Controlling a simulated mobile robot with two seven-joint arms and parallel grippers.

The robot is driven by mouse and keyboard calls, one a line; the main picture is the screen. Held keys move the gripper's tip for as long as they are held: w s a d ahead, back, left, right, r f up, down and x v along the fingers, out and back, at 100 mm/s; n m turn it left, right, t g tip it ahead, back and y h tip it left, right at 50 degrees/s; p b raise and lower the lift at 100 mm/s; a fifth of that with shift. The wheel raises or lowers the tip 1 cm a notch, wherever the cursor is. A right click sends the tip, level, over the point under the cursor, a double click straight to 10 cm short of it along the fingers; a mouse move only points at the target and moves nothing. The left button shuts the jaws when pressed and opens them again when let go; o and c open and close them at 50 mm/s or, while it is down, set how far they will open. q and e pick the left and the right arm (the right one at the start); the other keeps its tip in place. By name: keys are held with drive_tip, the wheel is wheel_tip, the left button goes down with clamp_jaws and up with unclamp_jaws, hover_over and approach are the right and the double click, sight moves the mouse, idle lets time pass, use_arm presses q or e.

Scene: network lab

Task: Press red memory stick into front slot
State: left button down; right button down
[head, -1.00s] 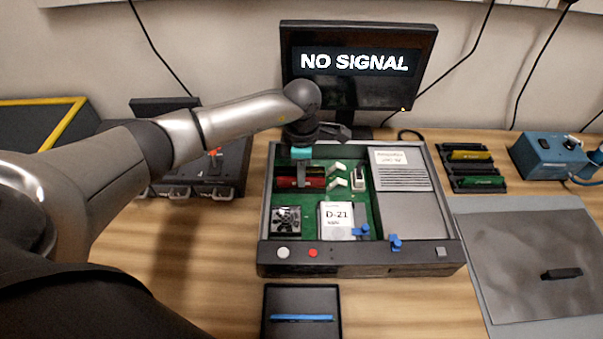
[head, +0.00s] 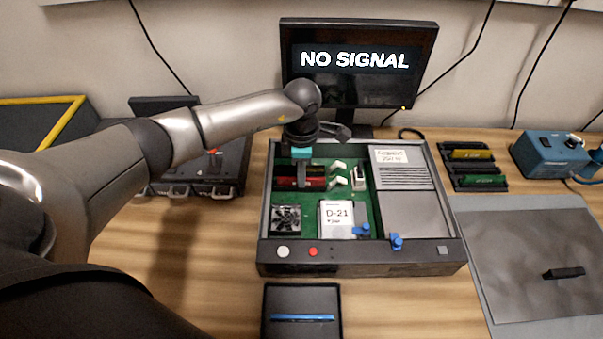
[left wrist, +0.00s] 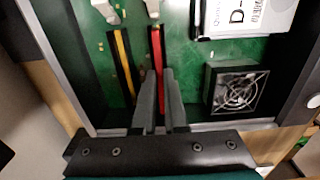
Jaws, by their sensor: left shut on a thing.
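The open computer case (head: 360,256) holds a green board (head: 374,212). My left gripper (head: 302,182) reaches down into its left part. The red memory stick (head: 317,184) lies along the front slot, on the fan side; it also shows in the left wrist view (left wrist: 157,48). In that view my left gripper (left wrist: 160,98) is shut on the red stick near one end. How deep the stick sits cannot be told. A yellow-edged stick (left wrist: 124,62) runs parallel in the other slot. White latches (left wrist: 153,8) stand at the slots' far ends. My right gripper is not in view.
A fan (head: 286,219) and a D-21 drive (head: 337,218) lie in front of the slots. A monitor (head: 357,66) reading NO SIGNAL stands behind. A rack (head: 472,170) with yellow and green sticks and a grey mat (head: 530,240) are right. A tray (head: 301,300) is in front.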

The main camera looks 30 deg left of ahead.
use_arm(q)
drive_tip(key=shift+f, duration=0.25)
drive_tip(key=c, duration=0.9)
unclamp_jaws()
drive_tip(key=shift+s, duration=0.1)
drive_tip(key=shift+o, duration=0.2)
drive_tip(key=shift+o, duration=1.1)
drive_tip(key=shift+r, duration=0.1)
